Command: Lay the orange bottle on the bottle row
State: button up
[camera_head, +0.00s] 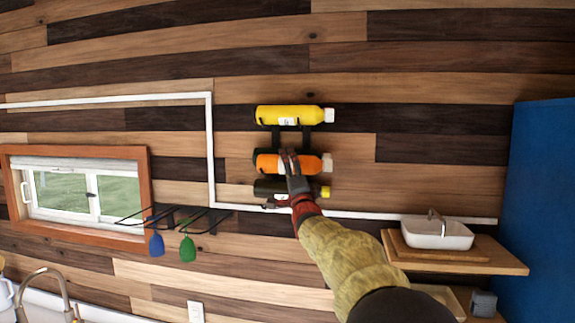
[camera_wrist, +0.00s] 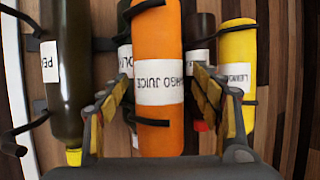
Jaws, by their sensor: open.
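The orange bottle (camera_head: 311,163) lies level on the wall rack, the bottle row (camera_head: 307,138), between a yellow bottle (camera_head: 290,115) above and a dark bottle (camera_head: 272,188) below. In the wrist view the orange bottle (camera_wrist: 157,45) has a white mango juice label, and black rack hooks (camera_wrist: 150,122) curve across its front near both ends. My gripper (camera_head: 289,160) is at the orange bottle; in the wrist view its fingers (camera_wrist: 163,82) are apart, one on each side of the bottle. Whether either finger touches it, I cannot tell.
Further dark bottles (camera_wrist: 203,45) show behind the orange one, partly hidden. A black wall rack (camera_head: 185,220) with blue and green hanging items is to the left. A shelf (camera_head: 480,262) with a white basin (camera_head: 437,233) is at lower right.

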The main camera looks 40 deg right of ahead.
jog(key=v, duration=1)
jog(key=shift+s+a, duration=0.25)
jog(key=shift+s, duration=0.1)
jog(key=s+f+n+g+y+b, duration=0.3)
jog(key=f+n+g, duration=0.5)
jog(key=f, duration=1.6)
jog(key=s+a+f+n+g+y+b, duration=0.3)
jog(key=s+a+f+n+b, duration=0.3)
jog(key=s+a+f+b, duration=0.5)
jog(key=s+a+f+n+g+y+b, duration=0.3)
jog(key=s+a+f+n+b, duration=0.3)
jog(key=s+a+f+b, duration=0.5)
jog(key=s+a+f, duration=0.4)
jog(key=a+f, duration=0.1)
jog(key=f, duration=0.2)
jog(key=s+a+f+g, duration=0.1)
jog(key=s+a+f, duration=0.3)
jog(key=a+f, duration=0.2)
jog(key=shift+s+f+g+b, duration=0.3)
jog(key=shift+s+f, duration=0.1)
jog(key=shift+f, duration=0.3)
